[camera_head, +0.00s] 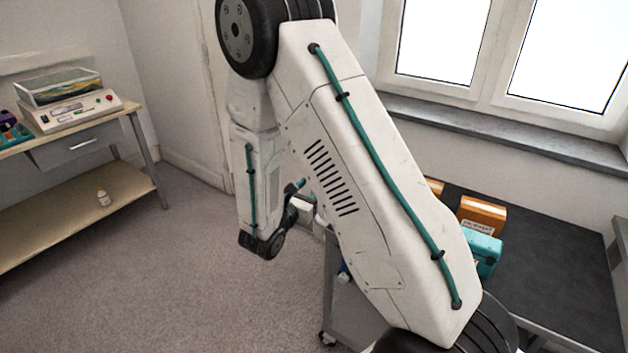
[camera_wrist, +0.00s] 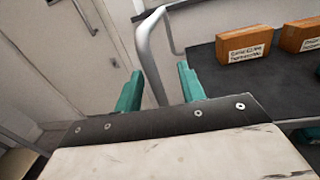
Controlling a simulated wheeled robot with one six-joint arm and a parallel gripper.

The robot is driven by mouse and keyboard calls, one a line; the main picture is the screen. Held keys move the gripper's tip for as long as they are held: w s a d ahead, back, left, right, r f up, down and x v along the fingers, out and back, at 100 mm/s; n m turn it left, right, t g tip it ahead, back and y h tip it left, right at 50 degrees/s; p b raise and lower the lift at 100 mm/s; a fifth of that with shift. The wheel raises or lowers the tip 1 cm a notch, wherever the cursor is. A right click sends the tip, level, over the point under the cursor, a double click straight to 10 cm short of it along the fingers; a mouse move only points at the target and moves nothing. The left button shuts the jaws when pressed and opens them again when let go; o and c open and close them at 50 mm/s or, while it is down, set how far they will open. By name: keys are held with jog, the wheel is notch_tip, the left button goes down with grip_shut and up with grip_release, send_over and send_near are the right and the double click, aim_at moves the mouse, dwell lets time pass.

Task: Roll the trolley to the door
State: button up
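The trolley is mostly hidden behind my arm in the head view; a grey side panel (camera_head: 345,312) with a caster shows below it. In the wrist view its bent grey metal handle (camera_wrist: 147,50) rises beside a dark top (camera_wrist: 222,75). My gripper (camera_wrist: 158,85) is open, with its two teal fingers apart on either side of the handle tube and gaps visible. Whether either finger touches the tube I cannot tell. In the head view the gripper is largely hidden by the arm. A pale door (camera_head: 185,90) stands in the back wall; its handle (camera_wrist: 86,17) shows in the wrist view.
Orange boxes (camera_head: 482,215) and a teal case (camera_head: 484,252) stand on the dark surface under the window. Grey floor (camera_head: 190,285) between is clear.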

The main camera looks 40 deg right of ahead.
jog(key=w+d+f+n+t, duration=0.1)
jog(key=w+d+f, duration=0.1)
jog(key=w+d, duration=0.3)
jog(key=shift+d+n+y, duration=0.3)
jog(key=shift+d+y, duration=0.05)
jog(key=shift+y, duration=0.05)
jog(key=shift+w, duration=0.1)
grip_shut()
jog(key=shift+w, duration=0.1)
